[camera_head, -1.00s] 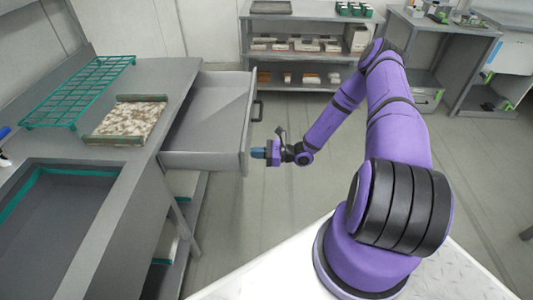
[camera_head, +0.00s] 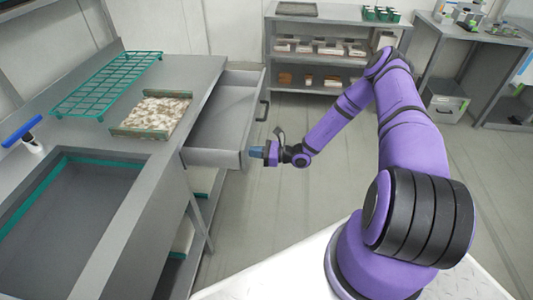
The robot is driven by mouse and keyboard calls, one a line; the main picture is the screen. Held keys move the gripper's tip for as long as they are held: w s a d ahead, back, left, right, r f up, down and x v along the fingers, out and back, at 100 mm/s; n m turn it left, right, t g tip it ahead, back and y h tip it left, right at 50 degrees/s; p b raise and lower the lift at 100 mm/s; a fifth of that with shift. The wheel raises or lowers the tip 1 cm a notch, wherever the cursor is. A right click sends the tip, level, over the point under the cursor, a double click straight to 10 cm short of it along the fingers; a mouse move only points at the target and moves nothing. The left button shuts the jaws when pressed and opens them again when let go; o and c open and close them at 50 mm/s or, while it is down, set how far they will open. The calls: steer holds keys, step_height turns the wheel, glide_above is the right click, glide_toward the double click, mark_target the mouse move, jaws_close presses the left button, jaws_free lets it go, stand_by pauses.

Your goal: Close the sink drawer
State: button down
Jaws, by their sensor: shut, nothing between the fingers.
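The sink drawer (camera_head: 216,157) is a grey, empty drawer pulled out from the counter, to the right of the sink basin (camera_head: 70,215). Its front panel faces right and carries a dark bar handle (camera_head: 263,110). My gripper (camera_head: 255,152) is shut and empty. Its blue-grey fingertips point left at the near end of the drawer's front panel, below and nearer than the handle. They look very close to the panel; I cannot tell whether they touch it.
A teal wire rack (camera_head: 107,85) and a speckled board with green edges (camera_head: 153,114) lie on the counter (camera_head: 185,85). Shelves (camera_head: 325,60) stand at the back. The floor right of the drawer is clear.

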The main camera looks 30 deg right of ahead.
mark_target(197, 146)
steer(key=x, duration=2.2)
steer(key=shift+w, duration=0.1)
steer(key=shift+w+a, duration=0.15)
steer(key=shift+a, duration=0.15)
steer(key=shift+r, duration=0.2)
